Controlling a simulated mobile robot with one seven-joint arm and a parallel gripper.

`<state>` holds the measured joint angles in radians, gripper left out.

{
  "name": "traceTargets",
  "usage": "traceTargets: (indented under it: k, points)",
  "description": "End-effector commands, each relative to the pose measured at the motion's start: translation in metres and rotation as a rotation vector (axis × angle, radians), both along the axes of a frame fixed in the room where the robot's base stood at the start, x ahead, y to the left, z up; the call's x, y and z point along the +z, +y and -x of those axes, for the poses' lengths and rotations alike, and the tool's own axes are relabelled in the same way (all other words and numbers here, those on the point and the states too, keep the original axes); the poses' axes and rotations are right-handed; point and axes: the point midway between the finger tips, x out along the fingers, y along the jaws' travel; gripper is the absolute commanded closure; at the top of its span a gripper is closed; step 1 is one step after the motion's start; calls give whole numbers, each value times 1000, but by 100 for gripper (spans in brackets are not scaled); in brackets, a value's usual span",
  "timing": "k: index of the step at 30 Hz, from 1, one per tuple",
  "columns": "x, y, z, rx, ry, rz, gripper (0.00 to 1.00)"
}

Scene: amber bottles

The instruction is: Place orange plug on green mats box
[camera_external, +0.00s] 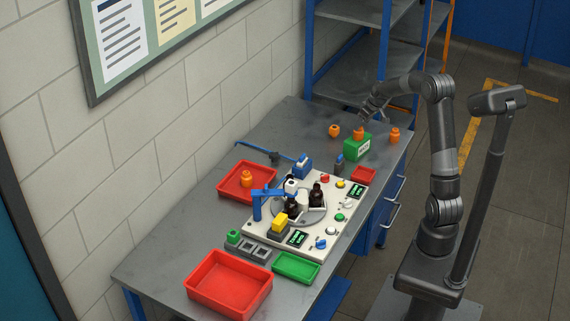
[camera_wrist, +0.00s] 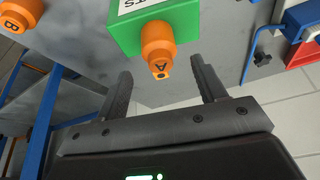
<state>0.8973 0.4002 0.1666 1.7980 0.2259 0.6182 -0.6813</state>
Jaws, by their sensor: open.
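A green box (camera_external: 357,148) with a white label stands at the far end of the grey bench. An orange plug (camera_external: 359,133) stands on top of it. In the wrist view this plug (camera_wrist: 160,48) is marked "A" and rests on the green box (camera_wrist: 188,22). My gripper (camera_wrist: 162,76) is open and empty, with its two fingers apart just short of the plug, one toward each side. In the external view my gripper (camera_external: 368,114) is above and behind the box, partly hard to make out.
Other orange plugs stand on the bench left (camera_external: 334,131) and right (camera_external: 395,135) of the box; one marked "B" (camera_wrist: 18,14) shows in the wrist view. Another plug (camera_external: 247,178) is in a red tray (camera_external: 230,190).

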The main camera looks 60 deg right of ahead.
Motion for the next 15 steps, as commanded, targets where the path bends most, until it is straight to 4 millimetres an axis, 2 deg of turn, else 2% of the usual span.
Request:
traceTargets:
  k: [3,7,15]
  points:
    - [24,2,9,-1,-2,3,36]
    - [42,4,17,-1,-2,2,36]
    - [56,5,23,0,0,0,36]
